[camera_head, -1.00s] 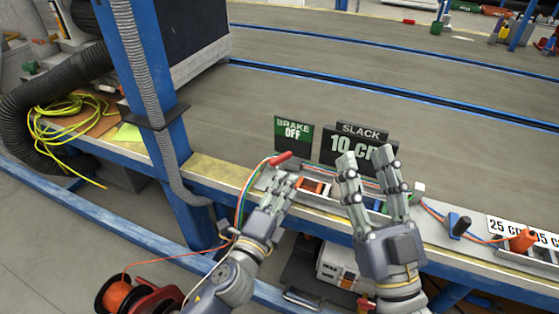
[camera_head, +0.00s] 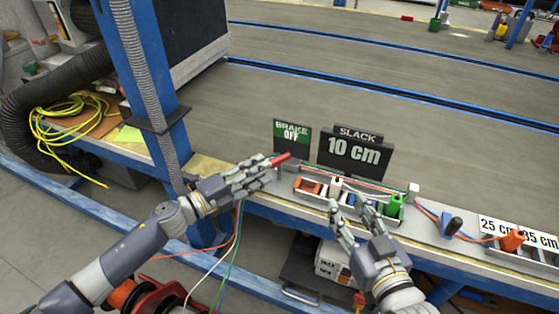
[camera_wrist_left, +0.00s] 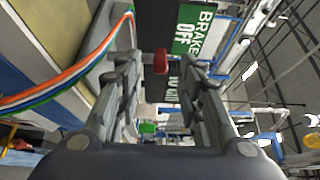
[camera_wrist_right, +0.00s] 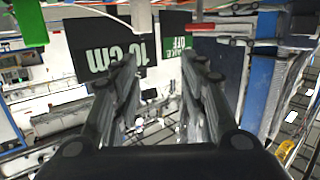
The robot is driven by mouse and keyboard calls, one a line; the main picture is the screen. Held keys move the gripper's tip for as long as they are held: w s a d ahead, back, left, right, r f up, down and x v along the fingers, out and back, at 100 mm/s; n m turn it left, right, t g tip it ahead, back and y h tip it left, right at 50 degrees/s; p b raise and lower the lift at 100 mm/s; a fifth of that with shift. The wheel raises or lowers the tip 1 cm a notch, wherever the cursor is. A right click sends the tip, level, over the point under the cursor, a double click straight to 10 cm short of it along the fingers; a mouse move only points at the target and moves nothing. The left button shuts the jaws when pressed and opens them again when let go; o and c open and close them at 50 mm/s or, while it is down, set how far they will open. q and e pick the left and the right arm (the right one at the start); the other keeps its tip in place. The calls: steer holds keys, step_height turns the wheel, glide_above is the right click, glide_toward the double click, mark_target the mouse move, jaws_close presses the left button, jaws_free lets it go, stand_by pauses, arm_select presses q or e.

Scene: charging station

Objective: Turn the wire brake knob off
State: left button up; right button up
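The red brake knob (camera_head: 281,160) is a lever at the left end of the bench-edge panel. It also shows in the left wrist view (camera_wrist_left: 160,62), centred near the fingertips. The sign behind it (camera_head: 292,136) reads "BRAKE OFF" on a green field. My left gripper (camera_head: 263,168) comes from the left, fingers open, tips at the knob; a gap shows between the fingers in its wrist view. Whether they touch the knob I cannot tell. My right gripper (camera_head: 350,205) is open and empty, low in front of the panel's middle.
The "SLACK 10 cm" sign (camera_head: 354,153) stands right of the brake sign. A tray (camera_head: 320,199) with orange and green parts lies before it. Coloured wires (camera_head: 238,225) hang below my left gripper. A blue post (camera_head: 150,90) stands left.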

mark_target(276, 165)
arm_select(q)
steer(key=b+x, duration=0.1)
steer(key=x, duration=0.4)
steer(key=shift+w+d+f, duration=0.1)
steer(key=shift+w+d, duration=0.15)
steer(key=shift+d, duration=0.05)
steer(key=shift+w+d, duration=0.35)
steer(key=shift+d, duration=0.15)
arm_select(e)
step_height(276, 165, up, 6)
steer(key=a+t+y, duration=0.1)
steer(key=t, duration=0.2)
steer(key=shift+w, duration=0.15)
arm_select(q)
steer(key=shift+c, duration=0.2)
arm_select(e)
steer(key=shift+r, duration=0.1)
arm_select(q)
jaws_close()
